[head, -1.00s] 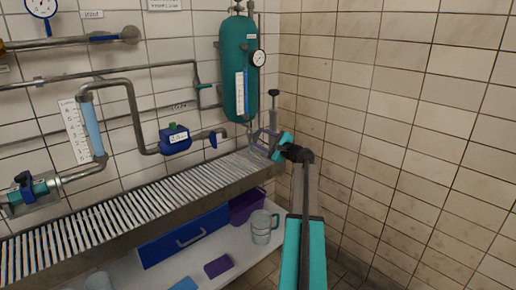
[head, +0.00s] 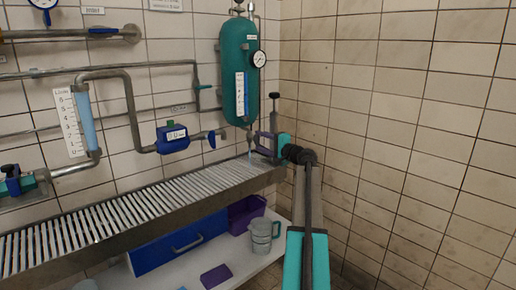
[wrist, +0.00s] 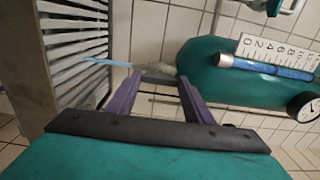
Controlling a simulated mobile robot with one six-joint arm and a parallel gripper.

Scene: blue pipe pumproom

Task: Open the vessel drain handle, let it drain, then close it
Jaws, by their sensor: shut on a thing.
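The teal vessel (head: 240,75) hangs on the wall in the corner. It has a level scale (head: 240,95) and a round gauge (head: 259,59). My gripper (head: 259,140) is at the drain below the vessel's bottom. In the wrist view, the purple fingers of my gripper (wrist: 158,88) reach to a grey drain handle (wrist: 160,78) and are shut on it. A thin light-blue stream (head: 250,153) runs from the drain down toward the grating; it also shows in the wrist view (wrist: 105,62). The handle is mostly hidden in the head view.
The slatted metal grating (head: 130,205) runs along the wall under the vessel. Below it are a white shelf with a clear jug (head: 262,236), a purple bin (head: 246,212) and a blue drawer (head: 180,240). The tiled right wall is close to my arm.

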